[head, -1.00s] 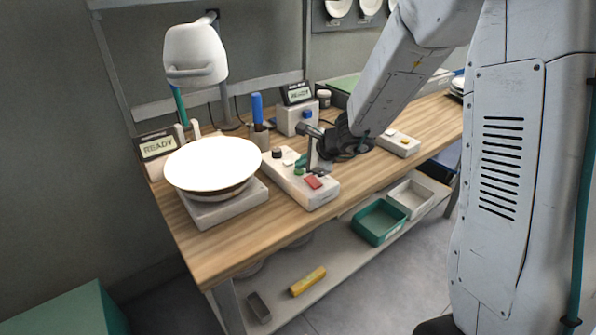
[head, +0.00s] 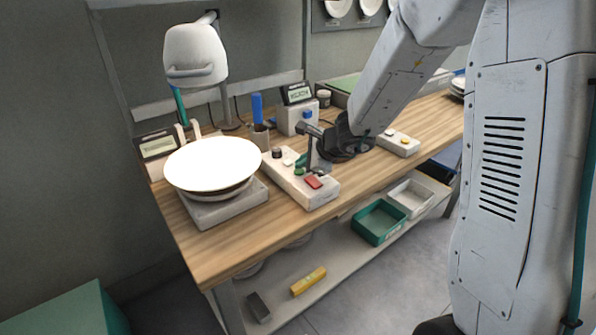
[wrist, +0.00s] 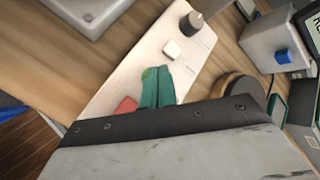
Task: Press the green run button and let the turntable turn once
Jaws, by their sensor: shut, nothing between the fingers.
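The white control box (head: 321,196) lies near the front edge of the bench, with a dark knob, a white button, a green button (head: 299,171) and a red button (head: 313,182). My gripper (head: 301,161) is over the box, its teal fingertips closed together and right at the green button. In the wrist view the closed fingertips (wrist: 157,86) cover the green button, so contact cannot be told. The turntable (head: 227,212) has a grey base and carries a large white plate (head: 212,163). It stands to the left, below the white dryer hood (head: 195,56).
A display (head: 158,146) stands behind the turntable, its text hard to read. A grey box with a blue button (head: 307,114) and a cup with a blue-handled tool (head: 257,107) stand behind the control box. Another small box (head: 398,143) lies to the right.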

